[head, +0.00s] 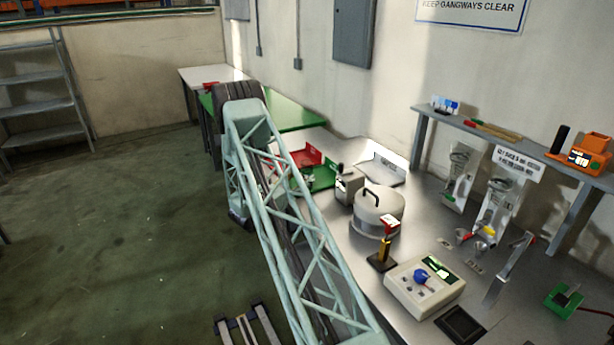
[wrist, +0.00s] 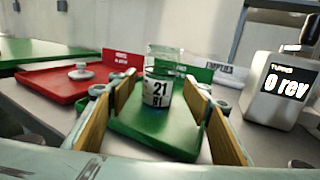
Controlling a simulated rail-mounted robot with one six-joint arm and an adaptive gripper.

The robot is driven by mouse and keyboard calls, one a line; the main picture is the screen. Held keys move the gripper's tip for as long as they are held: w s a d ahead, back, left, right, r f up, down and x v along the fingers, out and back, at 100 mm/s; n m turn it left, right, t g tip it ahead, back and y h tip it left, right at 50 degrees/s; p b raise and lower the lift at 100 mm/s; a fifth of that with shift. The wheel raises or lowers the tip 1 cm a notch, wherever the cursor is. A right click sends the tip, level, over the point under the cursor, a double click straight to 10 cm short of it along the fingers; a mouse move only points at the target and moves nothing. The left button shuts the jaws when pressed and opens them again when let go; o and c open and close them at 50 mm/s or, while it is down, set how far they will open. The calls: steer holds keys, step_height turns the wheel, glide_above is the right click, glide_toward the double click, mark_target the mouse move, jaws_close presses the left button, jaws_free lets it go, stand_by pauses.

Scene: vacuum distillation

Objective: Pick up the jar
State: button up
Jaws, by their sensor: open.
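The jar (wrist: 160,89) is clear glass with a white label reading "21" and a second line I cannot read surely. It stands upright on the green tray (wrist: 150,137) in the wrist view. My gripper (wrist: 160,95) is open, its two tan-padded fingers reaching forward on the left and right of the jar. The jar shows between the fingertips, with gaps on both sides and no visible contact. In the head view my arm covers the gripper, and I cannot make out the jar there.
A red tray (wrist: 50,84) with a small pale lidded object (wrist: 81,71) lies to the left. A grey device (wrist: 283,87) showing "0 rev" stands close on the right. A round metal vessel (head: 378,210) and a control box (head: 425,284) stand further along the bench.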

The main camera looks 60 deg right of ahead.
mark_target(303, 168)
steer(key=shift+d, duration=1.9)
steer(key=shift+c, duration=0.2)
steer(key=c, duration=1)
steer(key=shift+r, duration=0.35)
steer(key=shift+r, duration=1.5)
steer(key=shift+s+a+r+p, duration=0.2)
steer(key=shift+s+a, duration=1.6)
steer(key=shift+s, duration=0.15)
steer(key=shift+s+a+r+p, duration=0.25)
steer(key=shift+s+a, duration=1.6)
steer(key=shift+s, duration=0.05)
steer(key=shift+s+a+r+p, duration=0.2)
steer(key=shift+s+a, duration=1.6)
steer(key=shift+s, duration=0.15)
steer(key=shift+s, duration=0.1)
